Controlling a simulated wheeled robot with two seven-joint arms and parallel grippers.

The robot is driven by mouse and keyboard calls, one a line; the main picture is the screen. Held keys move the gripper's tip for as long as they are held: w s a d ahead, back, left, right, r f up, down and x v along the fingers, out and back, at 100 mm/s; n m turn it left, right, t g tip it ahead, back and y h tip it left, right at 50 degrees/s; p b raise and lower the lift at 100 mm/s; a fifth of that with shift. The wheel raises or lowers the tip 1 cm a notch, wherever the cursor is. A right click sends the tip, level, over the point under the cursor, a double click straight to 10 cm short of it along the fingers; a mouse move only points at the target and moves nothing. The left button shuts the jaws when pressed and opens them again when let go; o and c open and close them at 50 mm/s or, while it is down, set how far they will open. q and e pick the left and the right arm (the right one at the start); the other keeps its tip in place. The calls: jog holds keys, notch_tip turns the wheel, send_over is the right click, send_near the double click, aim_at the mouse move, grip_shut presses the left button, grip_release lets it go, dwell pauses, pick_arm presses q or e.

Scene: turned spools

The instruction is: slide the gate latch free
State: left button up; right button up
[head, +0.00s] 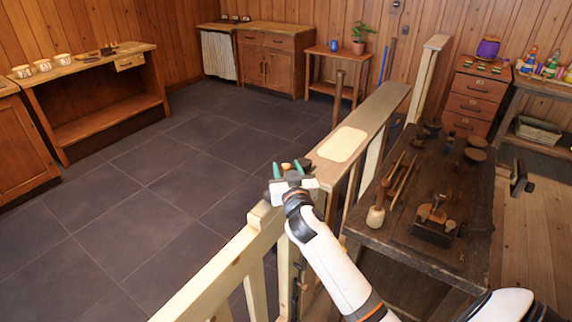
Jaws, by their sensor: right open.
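My right gripper (287,170) is open, its two green-tipped fingers apart above the top of the wooden gate post. A small dark piece with a tan, rounded end (286,166) shows just past and between the fingers; I cannot tell whether it is the latch or whether the fingers touch it. The pale wooden gate or fence (228,270) runs from the lower left up to the post under my gripper. Dark metal fittings (298,279) show lower on the post beside my arm. My gripper and wrist hide much of the post top. My left gripper is not in view.
A wooden ledge (376,112) with a cream pad (342,144) continues beyond the post. A dark workbench (450,185) holding tools and a mallet (376,216) stands to the right. Open grey tiled floor (150,200) lies left of the gate.

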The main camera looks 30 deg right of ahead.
jog(key=shift+w+d, duration=0.3)
jog(key=shift+w, duration=0.35)
grip_shut()
jog(key=a, duration=0.1)
jog(key=s+a, duration=0.1)
jog(key=a, duration=0.1)
jog(key=s+a, duration=0.1)
jog(key=shift+a+b, duration=0.3)
jog(key=shift+w+f, duration=0.1)
jog(key=shift+f, duration=0.05)
jog(key=shift+d, duration=0.1)
jog(key=shift+c, duration=1.6)
grip_release()
jog(key=o, duration=0.3)
jog(key=shift+a, duration=0.2)
